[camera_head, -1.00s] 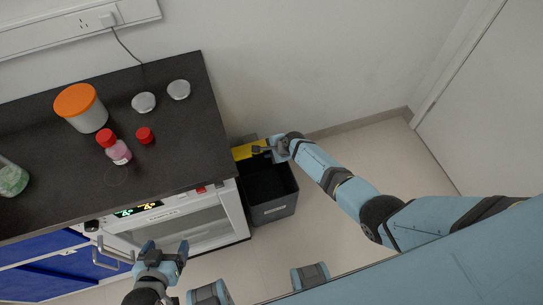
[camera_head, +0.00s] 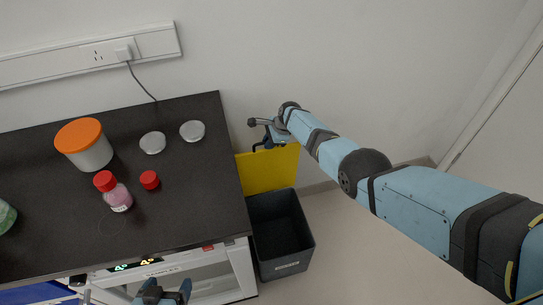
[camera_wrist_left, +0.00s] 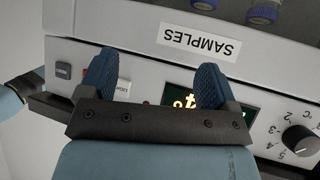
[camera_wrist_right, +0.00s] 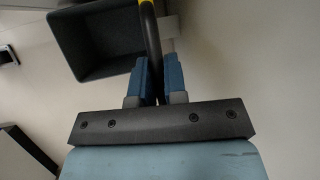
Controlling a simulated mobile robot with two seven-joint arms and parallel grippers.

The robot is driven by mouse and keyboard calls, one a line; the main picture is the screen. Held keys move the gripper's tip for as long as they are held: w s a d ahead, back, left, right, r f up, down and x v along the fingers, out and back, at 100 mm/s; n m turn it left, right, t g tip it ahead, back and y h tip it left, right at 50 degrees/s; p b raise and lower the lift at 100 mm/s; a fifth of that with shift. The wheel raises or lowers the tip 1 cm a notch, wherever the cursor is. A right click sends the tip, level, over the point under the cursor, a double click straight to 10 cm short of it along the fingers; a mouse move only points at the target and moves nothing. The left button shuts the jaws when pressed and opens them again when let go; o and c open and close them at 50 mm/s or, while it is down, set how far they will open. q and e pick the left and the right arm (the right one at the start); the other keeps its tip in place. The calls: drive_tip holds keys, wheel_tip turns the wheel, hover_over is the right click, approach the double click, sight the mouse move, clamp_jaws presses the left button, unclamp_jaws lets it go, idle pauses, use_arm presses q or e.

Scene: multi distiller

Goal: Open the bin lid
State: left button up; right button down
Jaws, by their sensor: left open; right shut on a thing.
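The dark grey bin (camera_head: 281,268) stands on the floor to the right of the counter, and its empty inside shows. Its yellow lid (camera_head: 268,170) stands raised, near upright, at the bin's back edge. My right gripper (camera_head: 262,142) is at the top of the lid. In the right wrist view my right gripper (camera_wrist_right: 157,80) is shut on a black handle (camera_wrist_right: 150,30), with the bin (camera_wrist_right: 100,45) beyond it. My left gripper (camera_head: 170,290) is low at the bottom edge; in the left wrist view my left gripper (camera_wrist_left: 155,85) is open and empty before the white appliance's panel.
The black counter (camera_head: 180,215) carries an orange-lidded jar (camera_head: 85,145), a red-capped bottle (camera_head: 115,192), a red cap (camera_head: 149,180) and two silver discs (camera_head: 192,131). The white appliance (camera_head: 215,270) sits beneath, beside the bin. Floor right of the bin is clear.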

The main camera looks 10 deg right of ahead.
drive_tip(key=shift+w+f+b, duration=0.1)
drive_tip(key=shift+w+b, duration=0.2)
drive_tip(key=shift+w, duration=0.4)
drive_tip(key=c, duration=1.2)
unclamp_jaws()
